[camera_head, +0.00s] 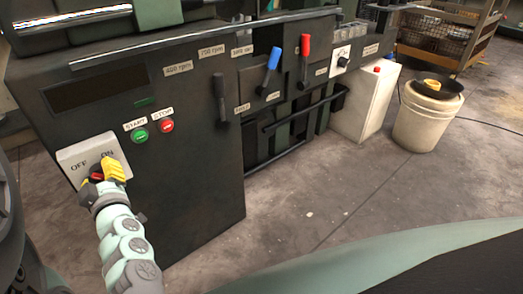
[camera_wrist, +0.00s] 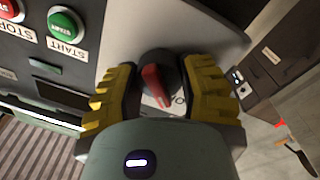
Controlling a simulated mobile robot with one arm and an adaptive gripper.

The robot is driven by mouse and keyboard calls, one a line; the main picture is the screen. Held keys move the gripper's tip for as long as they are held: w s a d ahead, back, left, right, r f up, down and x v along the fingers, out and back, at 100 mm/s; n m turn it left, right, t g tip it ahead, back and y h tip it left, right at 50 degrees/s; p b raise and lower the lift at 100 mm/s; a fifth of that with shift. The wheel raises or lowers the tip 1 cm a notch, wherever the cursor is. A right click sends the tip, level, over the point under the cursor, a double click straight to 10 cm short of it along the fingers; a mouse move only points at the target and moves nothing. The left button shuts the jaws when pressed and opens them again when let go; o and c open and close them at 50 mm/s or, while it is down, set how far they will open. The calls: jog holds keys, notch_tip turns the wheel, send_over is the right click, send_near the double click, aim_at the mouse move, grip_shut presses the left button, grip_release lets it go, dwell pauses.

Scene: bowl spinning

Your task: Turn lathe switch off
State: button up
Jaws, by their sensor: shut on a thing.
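The lathe switch is a black rotary knob with a red bar (camera_wrist: 155,85) on a light grey plate (camera_head: 72,157) marked OFF on the left and ON on the right. In the camera_head view, the plate is at the lower left of the dark lathe front, and the knob (camera_head: 97,176) is mostly covered by the fingers. My gripper (camera_head: 101,172) has its yellow fingers around the knob and is shut on it. In the camera_wrist view, my gripper (camera_wrist: 161,78) has one finger on each side of the knob. The label is partly hidden, so I cannot tell which mark the bar points to.
A green START button (camera_head: 139,136) and a red STOP button (camera_head: 167,126) sit just right of the plate. Black, blue (camera_head: 271,60) and red (camera_head: 305,47) levers stand further right. A white bucket (camera_head: 425,118) is on the floor, which is mostly clear.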

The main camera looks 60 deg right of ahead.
dwell(0.5)
jog(key=o, duration=1.3)
jog(key=shift+w+a, duration=0.1)
jog(key=shift+w, duration=0.05)
jog(key=shift+c, duration=0.2)
jog(key=shift+s, duration=0.2)
jog(key=v, duration=0.7)
jog(key=shift+s, duration=0.15)
